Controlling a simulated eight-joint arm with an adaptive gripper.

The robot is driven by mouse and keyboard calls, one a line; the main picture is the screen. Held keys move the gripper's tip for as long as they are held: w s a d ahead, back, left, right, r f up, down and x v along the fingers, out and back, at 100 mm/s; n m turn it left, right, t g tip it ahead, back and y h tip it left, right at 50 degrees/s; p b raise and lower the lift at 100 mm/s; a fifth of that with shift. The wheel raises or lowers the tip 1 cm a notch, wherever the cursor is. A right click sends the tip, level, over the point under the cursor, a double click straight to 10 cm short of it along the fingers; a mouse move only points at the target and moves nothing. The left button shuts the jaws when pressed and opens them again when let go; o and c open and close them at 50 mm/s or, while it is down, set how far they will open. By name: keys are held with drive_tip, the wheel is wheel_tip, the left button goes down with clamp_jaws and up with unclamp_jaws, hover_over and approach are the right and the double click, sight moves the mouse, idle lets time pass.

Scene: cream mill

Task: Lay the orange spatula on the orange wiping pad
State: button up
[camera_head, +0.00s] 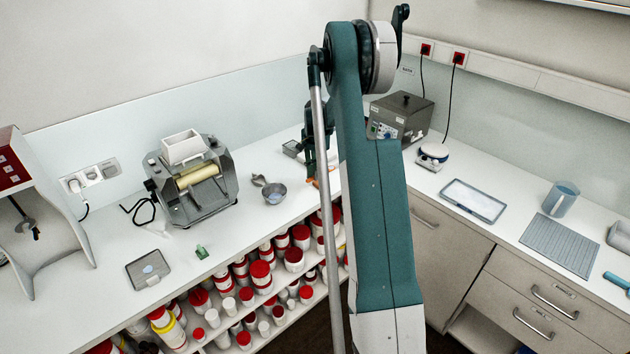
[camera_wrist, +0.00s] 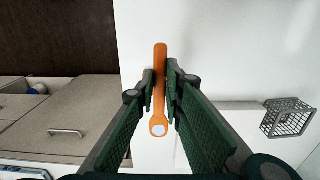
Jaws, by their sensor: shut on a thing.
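The orange spatula (camera_wrist: 159,95) lies lengthwise between the green fingers of my gripper (camera_wrist: 160,88) in the wrist view. The fingers are shut on it, and a pale spot marks its near end. In the head view my gripper (camera_head: 312,165) is partly hidden behind my arm, near the counter's front edge. Only a small orange bit of the spatula (camera_head: 316,184) shows there. I cannot make out the orange wiping pad in either view; my arm covers part of the counter.
A grey control box (camera_head: 401,118) stands at the back corner. A wire basket (camera_wrist: 288,118) shows in the wrist view. Shelves of red-lidded jars (camera_head: 261,272) lie below the counter.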

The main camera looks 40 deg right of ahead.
drive_tip(key=shift+f, duration=1.85)
drive_tip(key=shift+f, duration=0.1)
drive_tip(key=o, duration=0.8)
drive_tip(key=shift+r, duration=6.1)
